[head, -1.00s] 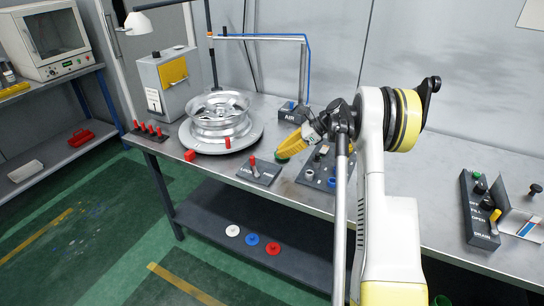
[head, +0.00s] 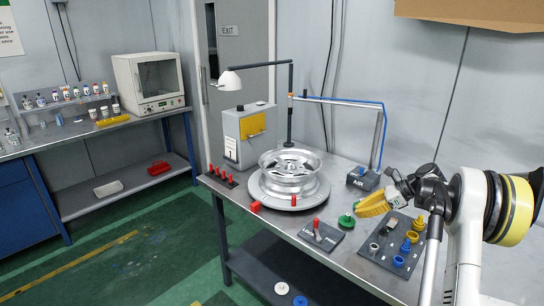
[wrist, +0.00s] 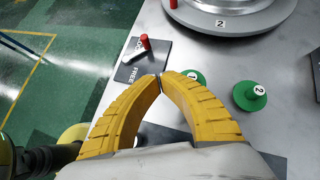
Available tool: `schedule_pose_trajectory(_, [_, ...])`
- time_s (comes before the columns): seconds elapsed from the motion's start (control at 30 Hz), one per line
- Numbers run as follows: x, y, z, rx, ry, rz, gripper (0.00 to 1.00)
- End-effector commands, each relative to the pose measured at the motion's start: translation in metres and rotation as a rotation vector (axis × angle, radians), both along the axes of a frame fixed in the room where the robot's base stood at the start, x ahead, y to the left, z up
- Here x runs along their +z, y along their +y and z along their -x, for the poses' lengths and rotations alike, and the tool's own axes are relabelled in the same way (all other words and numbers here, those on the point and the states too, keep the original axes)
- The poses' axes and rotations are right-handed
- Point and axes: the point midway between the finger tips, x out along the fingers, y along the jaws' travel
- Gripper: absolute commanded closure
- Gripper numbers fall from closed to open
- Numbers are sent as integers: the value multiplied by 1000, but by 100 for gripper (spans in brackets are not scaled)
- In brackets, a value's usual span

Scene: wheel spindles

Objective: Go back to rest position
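My gripper (head: 366,207) is over the workbench (head: 262,228), at the end of my arm on the right of the head view. In the wrist view its two yellow fingers (wrist: 160,79) come together at the tips, with nothing seen between them. A green plug marked 1 (wrist: 194,77) sits just beyond the right finger, partly hidden. Another green plug marked 2 (wrist: 250,95) stands to its right. In the head view one green plug (head: 346,221) shows left of the gripper.
A silver wheel (head: 293,172) lies on a round turntable (head: 262,193). A lock box with a red-topped lever (head: 320,236) is near the front edge. The green floor (head: 120,255) is clear at left.

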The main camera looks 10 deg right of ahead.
Motion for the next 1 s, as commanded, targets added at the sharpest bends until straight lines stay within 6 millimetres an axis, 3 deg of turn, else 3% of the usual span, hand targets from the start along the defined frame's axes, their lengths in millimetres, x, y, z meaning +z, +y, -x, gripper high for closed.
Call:
schedule_pose_trajectory(0.17, [24,26,2,63,-39,77,100])
schedule_pose_trajectory(0.27, [54,60,10,158,-97,190,100])
schedule_pose_trajectory(0.47, [110,139,52,421,-247,475,100])
schedule_pose_trajectory(0.6, [137,187,97,629,-355,672,100])
schedule_pose_trajectory(0.73, [150,224,147,836,-456,853,100])
schedule_pose_trajectory(1.0, [143,272,253,1294,-668,1220,100])
